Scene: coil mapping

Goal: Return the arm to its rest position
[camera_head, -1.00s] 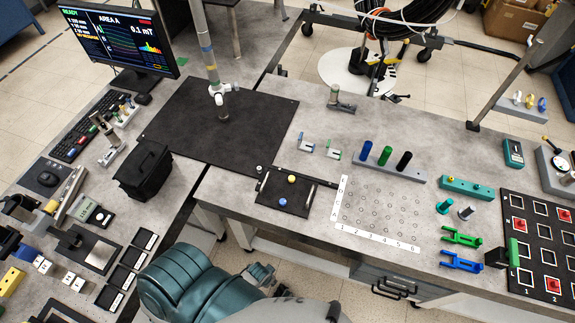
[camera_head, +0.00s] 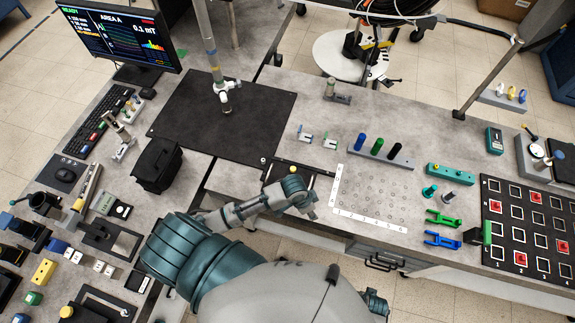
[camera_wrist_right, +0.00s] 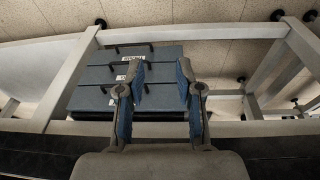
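In the head view, a grey and teal arm of mine (camera_head: 290,192) reaches over the front edge of the desks, beside the small black tray. Its slender grey part (camera_head: 232,212) points left, partly behind my large teal joint. I cannot make out the left fingertips there. In the right wrist view, my right gripper (camera_wrist_right: 160,88) is open and empty, its two blue-padded fingers apart. It faces a blue-grey drawer unit (camera_wrist_right: 98,75) under a table frame. I cannot make out the right gripper in the head view; a teal part of mine (camera_head: 375,303) shows low at the right.
The small black tray (camera_head: 322,170) is partly covered by my arm. A white numbered board (camera_head: 372,218) lies right of it, a black pouch (camera_head: 157,165) left. A black mat (camera_head: 190,120) lies behind. The drawer unit also shows in the head view (camera_head: 378,253). Open floor lies in front.

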